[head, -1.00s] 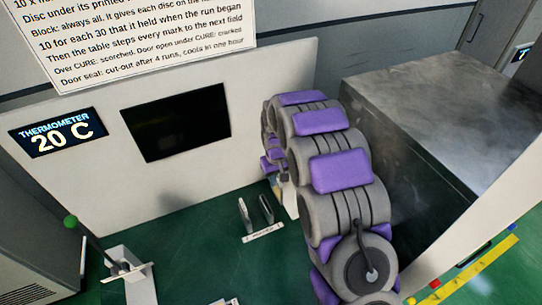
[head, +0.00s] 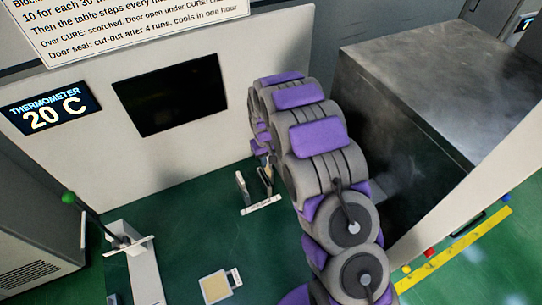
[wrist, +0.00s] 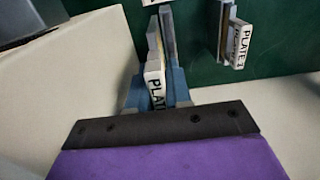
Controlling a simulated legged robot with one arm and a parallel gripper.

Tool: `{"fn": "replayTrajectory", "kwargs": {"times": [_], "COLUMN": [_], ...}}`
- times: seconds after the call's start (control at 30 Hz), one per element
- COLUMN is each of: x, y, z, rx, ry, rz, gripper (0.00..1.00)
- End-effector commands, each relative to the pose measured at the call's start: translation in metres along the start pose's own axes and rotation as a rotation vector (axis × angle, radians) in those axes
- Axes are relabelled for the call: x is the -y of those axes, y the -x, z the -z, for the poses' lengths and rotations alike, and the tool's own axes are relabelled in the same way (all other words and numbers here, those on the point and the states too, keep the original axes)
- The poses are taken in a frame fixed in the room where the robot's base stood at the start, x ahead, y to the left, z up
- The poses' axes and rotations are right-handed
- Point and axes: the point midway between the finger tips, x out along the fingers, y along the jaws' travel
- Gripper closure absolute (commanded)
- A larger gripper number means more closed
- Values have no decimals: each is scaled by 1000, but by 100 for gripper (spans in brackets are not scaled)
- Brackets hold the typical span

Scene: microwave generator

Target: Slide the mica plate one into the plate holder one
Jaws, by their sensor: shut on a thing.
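My gripper (wrist: 155,82) reaches up from the bottom of the wrist view, its blue-grey fingers shut on a thin pale plate (wrist: 154,72) with a label reading "PLATE", which I take as mica plate one. The rest of the label is hidden. To its right stands a light upright piece (wrist: 239,46), also labelled "PLATE", which looks like part of the plate holder. In the head view, a small holder with thin uprights and a white label strip (head: 262,205) stands on the green surface beside my arm. My fingers are hidden there. I cannot tell whether plate and holder touch.
A tan square in a pale frame (head: 215,287) lies in front of the holder. A green-knobbed lever (head: 68,198) stands at left. A white panel with a dark screen (head: 171,96) rises behind. A large metal box (head: 440,85) is at right. Green surface left of the holder is clear.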

Motion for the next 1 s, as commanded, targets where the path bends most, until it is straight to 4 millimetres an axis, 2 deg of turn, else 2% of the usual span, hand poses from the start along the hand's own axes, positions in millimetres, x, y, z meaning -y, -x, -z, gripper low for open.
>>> {"fn": "replayTrajectory", "kwargs": {"times": [0.17,0.53,0.9,1.0], "x": [2,-21,-6,-8], "y": [0,2,0,0], "z": [1,-10,-4,-5], "rx": [0,-10,-5,-6], "ry": [4,0,5,4], "rz": [-2,33,25,27], "gripper": [100,100,100,100]}}
